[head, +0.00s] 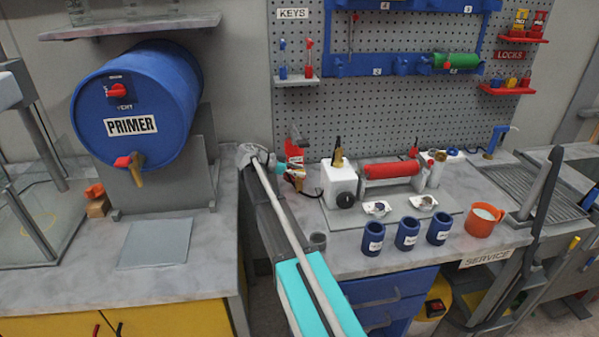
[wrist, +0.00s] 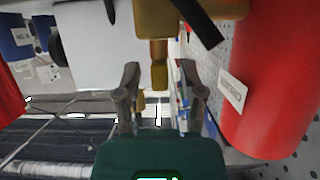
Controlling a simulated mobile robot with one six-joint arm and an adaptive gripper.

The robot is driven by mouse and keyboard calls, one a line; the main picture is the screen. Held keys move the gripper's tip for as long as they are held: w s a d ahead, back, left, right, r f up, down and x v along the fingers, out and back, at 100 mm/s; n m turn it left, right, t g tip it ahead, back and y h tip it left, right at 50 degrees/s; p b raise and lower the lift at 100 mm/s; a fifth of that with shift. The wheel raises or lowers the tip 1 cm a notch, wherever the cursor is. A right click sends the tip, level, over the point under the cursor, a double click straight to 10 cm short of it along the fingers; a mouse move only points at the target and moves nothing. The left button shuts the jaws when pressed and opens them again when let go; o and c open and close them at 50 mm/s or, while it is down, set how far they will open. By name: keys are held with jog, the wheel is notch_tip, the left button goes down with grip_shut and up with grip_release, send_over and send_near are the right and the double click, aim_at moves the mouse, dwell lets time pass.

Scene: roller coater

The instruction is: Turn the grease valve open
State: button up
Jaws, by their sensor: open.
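A brass valve with a black lever (head: 338,157) stands up from the white box (head: 338,184) on the service bench. In the wrist view a brass body (wrist: 160,20) with a short stem and a dark lever (wrist: 201,22) fills the top centre; I take it as the grease valve. My gripper (head: 287,171) is to the left of the white box in the head view. In the wrist view my gripper (wrist: 159,74) is open, its fingers on either side of the stem's line. I cannot tell whether they touch it. Nothing is held.
A red labelled container (head: 294,153) stands close behind my gripper; a red cylinder (wrist: 272,80) fills the wrist view's right side. The red roller (head: 391,170), blue cups (head: 407,234) and an orange mug (head: 483,220) are to the right. A blue primer drum (head: 140,100) is at left.

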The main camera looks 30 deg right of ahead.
grip_shut()
jog(key=shift+d, duration=0.1)
jog(key=shift+s, duration=0.1)
